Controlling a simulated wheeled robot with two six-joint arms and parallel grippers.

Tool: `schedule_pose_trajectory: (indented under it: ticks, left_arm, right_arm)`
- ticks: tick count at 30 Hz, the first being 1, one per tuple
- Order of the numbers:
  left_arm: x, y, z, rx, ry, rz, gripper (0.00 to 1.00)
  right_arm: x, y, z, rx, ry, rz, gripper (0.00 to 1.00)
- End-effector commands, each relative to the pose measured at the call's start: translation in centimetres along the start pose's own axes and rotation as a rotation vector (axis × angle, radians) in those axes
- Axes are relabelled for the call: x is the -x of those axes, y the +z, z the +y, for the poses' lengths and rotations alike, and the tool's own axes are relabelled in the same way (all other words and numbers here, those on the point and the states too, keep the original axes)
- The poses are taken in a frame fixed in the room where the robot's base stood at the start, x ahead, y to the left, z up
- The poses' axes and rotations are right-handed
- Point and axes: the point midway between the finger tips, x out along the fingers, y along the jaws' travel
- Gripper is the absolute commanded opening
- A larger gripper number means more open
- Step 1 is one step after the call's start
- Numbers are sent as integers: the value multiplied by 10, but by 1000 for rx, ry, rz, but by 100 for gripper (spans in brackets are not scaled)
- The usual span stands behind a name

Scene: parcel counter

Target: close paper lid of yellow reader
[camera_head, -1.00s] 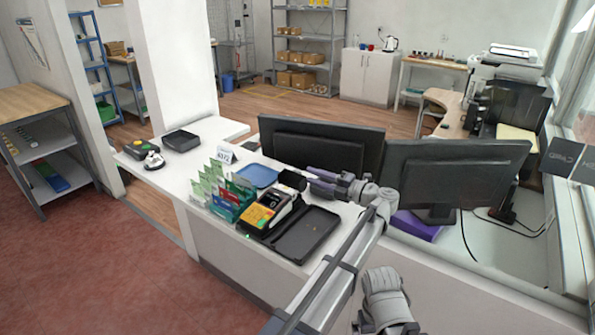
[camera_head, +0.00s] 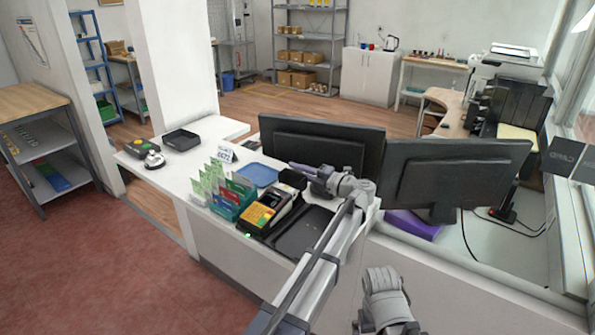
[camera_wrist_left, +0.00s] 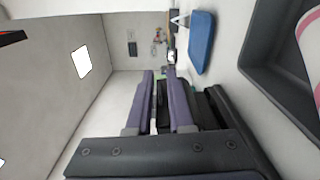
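The yellow reader (camera_head: 260,215), a dark terminal with a yellow front, sits on the white counter (camera_head: 197,159). A black upright block (camera_head: 292,179) stands at its far end; I cannot tell whether it is the raised paper lid. My left gripper (camera_head: 292,166) is just above and beside that block, fingers pointing left. In the left wrist view its two purple fingers (camera_wrist_left: 160,75) are apart with a narrow gap, holding nothing visible. A white, pink-striped round thing (camera_wrist_left: 311,45) shows in a dark recess at that view's right edge. My right gripper is out of view; only its arm shows.
A black tray (camera_head: 287,244) lies right of the reader, partly behind my left arm. Card stands (camera_head: 228,200) are left of it, a blue tray (camera_head: 257,175) behind. Two monitors (camera_head: 318,147) (camera_head: 455,178) stand close beyond the gripper.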

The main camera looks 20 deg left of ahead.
Motion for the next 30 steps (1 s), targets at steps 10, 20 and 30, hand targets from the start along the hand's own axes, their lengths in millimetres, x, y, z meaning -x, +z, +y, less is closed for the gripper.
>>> schedule_pose_trajectory:
  ticks: [10, 20, 30]
  left_arm:
    - [0, 0, 0, 0, 0, 0, 0]
    - [0, 0, 0, 0, 0, 0, 0]
    - [0, 0, 0, 0, -1, 0, 0]
  right_arm:
    - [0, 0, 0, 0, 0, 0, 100]
    - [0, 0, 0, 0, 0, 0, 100]
    - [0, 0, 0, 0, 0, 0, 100]
